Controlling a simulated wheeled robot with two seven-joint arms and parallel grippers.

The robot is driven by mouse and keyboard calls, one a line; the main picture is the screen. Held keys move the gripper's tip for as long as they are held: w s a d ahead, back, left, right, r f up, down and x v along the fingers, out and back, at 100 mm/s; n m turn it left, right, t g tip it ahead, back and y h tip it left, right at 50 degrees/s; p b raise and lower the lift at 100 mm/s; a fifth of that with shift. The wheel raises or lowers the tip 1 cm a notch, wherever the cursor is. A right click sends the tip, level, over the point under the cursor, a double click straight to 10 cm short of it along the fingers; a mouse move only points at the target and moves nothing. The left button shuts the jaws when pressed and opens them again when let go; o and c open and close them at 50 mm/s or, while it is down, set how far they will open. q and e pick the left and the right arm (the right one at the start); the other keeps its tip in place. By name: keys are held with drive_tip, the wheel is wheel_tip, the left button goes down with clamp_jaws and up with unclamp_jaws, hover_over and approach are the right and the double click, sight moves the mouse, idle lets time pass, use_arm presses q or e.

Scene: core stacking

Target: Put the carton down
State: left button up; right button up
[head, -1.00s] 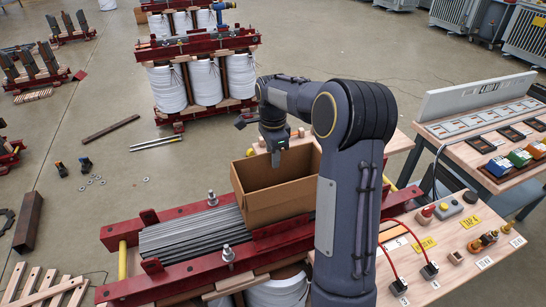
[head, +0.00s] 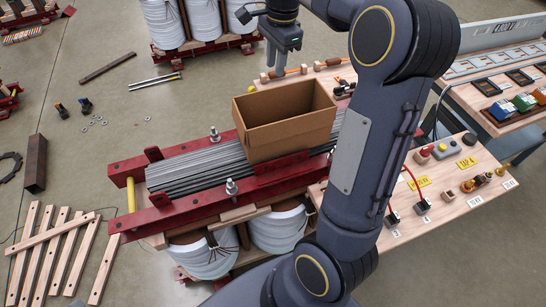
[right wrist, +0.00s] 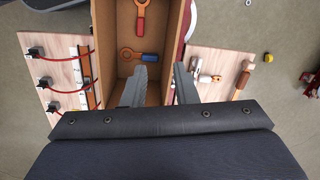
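The open-topped brown carton (head: 285,125) sits upright on the grey stacked core sheets (head: 195,167), between the red clamp beams (head: 215,207). My right gripper (head: 278,68) is above and behind the carton's far side in the head view, apart from it. In the right wrist view the two fingers of my right gripper (right wrist: 163,70) stand apart with nothing held, over one wall of the carton (right wrist: 172,45). My left gripper is not in view.
A wooden bench (head: 420,235) with red leads and labels is right of the core. White coils (head: 275,230) hang below the clamps. A second coil assembly (head: 205,45) stands behind. Wooden slats (head: 55,250) lie at lower left; floor at left is mostly open.

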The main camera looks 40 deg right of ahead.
drive_tip(key=s+a+f+n+t+y, duration=0.1)
drive_tip(key=s+a+f+n+t, duration=0.1)
drive_tip(key=s+a+n, duration=0.6)
drive_tip(key=s+a+f+n+t+y, duration=0.2)
drive_tip(key=s+a+f+n, duration=0.2)
drive_tip(key=s+a+n, duration=0.5)
drive_tip(key=s+a, duration=0.1)
drive_tip(key=s, duration=0.5)
drive_tip(key=shift+a+f+n+t, duration=0.3)
drive_tip(key=shift+a+f+t, duration=0.1)
wheel_tip(320, 180, up, 5)
drive_tip(key=p, duration=0.4)
drive_tip(key=shift+f+p, duration=0.15)
drive_tip(key=shift+p, duration=0.15)
